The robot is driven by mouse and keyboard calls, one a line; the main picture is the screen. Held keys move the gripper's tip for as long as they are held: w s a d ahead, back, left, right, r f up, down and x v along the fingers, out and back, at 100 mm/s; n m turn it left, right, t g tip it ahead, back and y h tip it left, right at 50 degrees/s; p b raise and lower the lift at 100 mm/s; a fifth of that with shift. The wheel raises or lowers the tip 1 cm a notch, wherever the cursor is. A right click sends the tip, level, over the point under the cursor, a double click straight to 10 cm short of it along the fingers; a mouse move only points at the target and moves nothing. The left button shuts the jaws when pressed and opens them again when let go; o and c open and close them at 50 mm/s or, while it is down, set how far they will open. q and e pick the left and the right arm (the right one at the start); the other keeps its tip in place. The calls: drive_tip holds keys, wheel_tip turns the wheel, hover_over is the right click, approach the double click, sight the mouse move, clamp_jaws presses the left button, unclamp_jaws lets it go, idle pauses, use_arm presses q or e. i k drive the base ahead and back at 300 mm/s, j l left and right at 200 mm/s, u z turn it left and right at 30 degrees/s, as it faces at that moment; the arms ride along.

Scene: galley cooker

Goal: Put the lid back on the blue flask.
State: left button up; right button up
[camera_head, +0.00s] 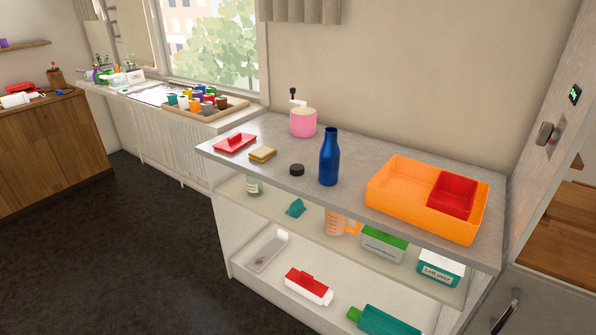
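The blue flask (329,158) stands upright on the grey worktop, a little right of the middle of the picture. Its neck points up and no lid sits on it. A small black round lid (297,170) lies on the worktop just left of the flask, apart from it. Neither of my grippers shows in the head view.
On the worktop (345,211) are a red-handled item (234,143), a yellow sponge (263,154), a pink pot with a crank (303,122) and an orange bin (408,204) holding a red box (452,195). Shelves below hold several containers. The worktop's front strip is clear.

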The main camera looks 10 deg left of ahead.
sight(330, 154)
drive_tip(key=j+z, duration=0.15)
drive_tip(key=z, duration=0.5)
drive_tip(key=i+j+z, duration=0.1)
drive_tip(key=j+z, duration=0.2)
drive_tip(key=j, duration=0.15)
drive_tip(key=i+j+z, duration=0.1)
drive_tip(key=j+z, duration=0.2)
drive_tip(key=j, duration=0.2)
drive_tip(key=k+j+z, duration=0.2)
drive_tip(key=j, duration=1.6)
drive_tip(key=i+j, duration=0.05)
drive_tip(key=i, duration=0.05)
